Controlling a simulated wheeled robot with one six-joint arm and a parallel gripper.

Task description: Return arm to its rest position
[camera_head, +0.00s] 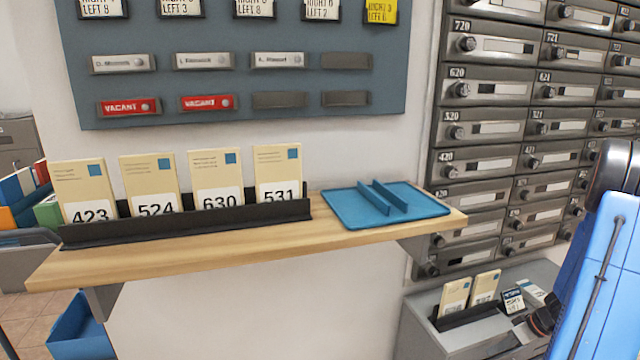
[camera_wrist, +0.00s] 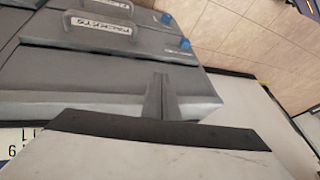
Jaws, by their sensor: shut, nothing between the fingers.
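My gripper (camera_wrist: 160,80) shows in the wrist view as two grey fingers close together beyond a dark band and a pale body. It is shut, with nothing between the fingers. It points toward a grey cabinet with labelled drawer fronts (camera_wrist: 105,27), clear of the shelf parcels. In the head view my blue arm (camera_head: 607,260) is folded along the right edge, in front of the mailboxes. The gripper's fingers cannot be made out there.
A wooden shelf (camera_head: 180,249) holds a black rack (camera_head: 190,222) with envelopes 423, 524, 630 and 531, and an empty-looking blue tray (camera_head: 345,211). Mailboxes (camera_head: 483,88) line the right wall. A grey unit (camera_head: 440,338) with two envelopes stands low near my arm.

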